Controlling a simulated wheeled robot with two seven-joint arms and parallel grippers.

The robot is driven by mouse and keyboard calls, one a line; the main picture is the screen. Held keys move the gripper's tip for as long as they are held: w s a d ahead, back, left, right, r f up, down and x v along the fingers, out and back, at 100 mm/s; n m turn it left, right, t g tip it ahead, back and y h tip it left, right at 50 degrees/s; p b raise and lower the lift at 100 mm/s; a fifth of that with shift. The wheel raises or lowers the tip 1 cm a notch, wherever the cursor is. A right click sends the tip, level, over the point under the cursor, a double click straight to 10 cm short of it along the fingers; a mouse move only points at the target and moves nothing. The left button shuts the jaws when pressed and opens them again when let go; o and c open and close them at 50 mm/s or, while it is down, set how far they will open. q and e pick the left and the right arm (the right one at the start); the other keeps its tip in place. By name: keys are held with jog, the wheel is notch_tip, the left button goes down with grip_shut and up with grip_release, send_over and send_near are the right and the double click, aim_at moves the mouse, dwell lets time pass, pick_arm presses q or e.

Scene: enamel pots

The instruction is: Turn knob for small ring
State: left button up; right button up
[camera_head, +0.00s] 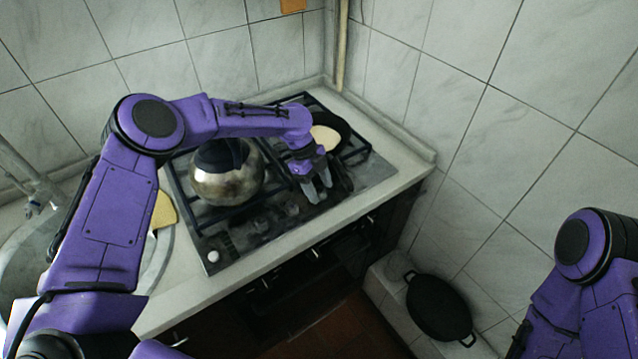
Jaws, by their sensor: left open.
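The gas stove (228,245) is set in the counter, with dark grates and a front strip for its controls. A small white round knob or button (213,256) sits at the strip's left front corner. Dark knobs (262,224) are hard to make out against the dark strip. My left gripper (318,193) is open over the right front part of the stove, fingers pointing down. Its fingers look empty; I cannot tell whether they touch a knob, and the arm hides part of the stove behind it. My right gripper is out of view; only the right arm shows at lower right.
A shiny metal kettle (228,182) stands on the left burners, close under my left arm. A dark pan (336,124) with something pale in it is at the back right. A black pot (438,306) sits low at right. Tiled walls close in the corner; a sink (22,262) is at left.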

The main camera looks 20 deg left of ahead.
pick_arm(q)
jog(key=shift+s, duration=0.1)
jog(key=shift+c, duration=0.2)
jog(key=c, duration=1)
jog(key=shift+o, duration=0.2)
